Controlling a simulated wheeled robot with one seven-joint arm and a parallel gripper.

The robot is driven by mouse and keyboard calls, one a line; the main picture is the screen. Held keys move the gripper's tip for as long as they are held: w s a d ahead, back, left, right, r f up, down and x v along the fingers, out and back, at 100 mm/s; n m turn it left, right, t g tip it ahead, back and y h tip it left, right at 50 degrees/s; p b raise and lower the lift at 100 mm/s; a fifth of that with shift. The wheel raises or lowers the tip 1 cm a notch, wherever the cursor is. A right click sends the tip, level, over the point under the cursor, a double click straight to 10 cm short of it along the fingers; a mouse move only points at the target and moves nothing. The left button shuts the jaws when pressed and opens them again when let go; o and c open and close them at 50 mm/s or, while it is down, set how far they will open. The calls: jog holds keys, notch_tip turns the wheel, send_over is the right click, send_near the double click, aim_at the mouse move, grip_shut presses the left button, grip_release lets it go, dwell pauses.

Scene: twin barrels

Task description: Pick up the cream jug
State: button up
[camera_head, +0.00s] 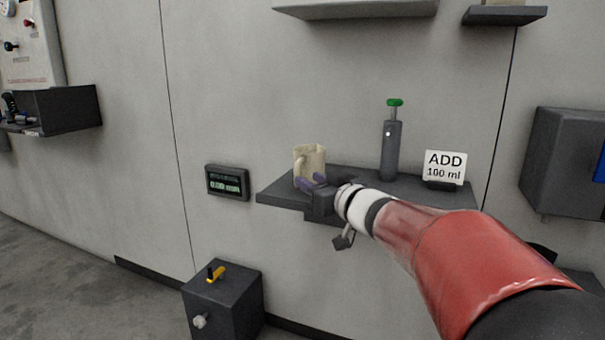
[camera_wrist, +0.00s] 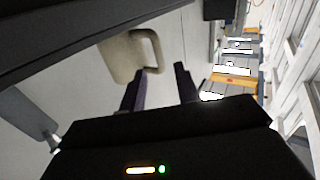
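I cannot tell whether the left finger touches the jug.
A dark grey cylinder with a green top (camera_head: 390,150) and an "ADD 100 ml" sign (camera_head: 444,167) stand farther right on the shelf. A display (camera_head: 228,183) is on the wall to the left. A dark box with a yellow lever (camera_head: 222,302) stands below.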

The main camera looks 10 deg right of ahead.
aim_at(298, 174)
jog(key=x, duration=0.6)
jog(key=shift+w+a, duration=0.1)
jog(key=shift+w, duration=0.1)
jog(key=shift+c, duration=0.3)
grip_shut()
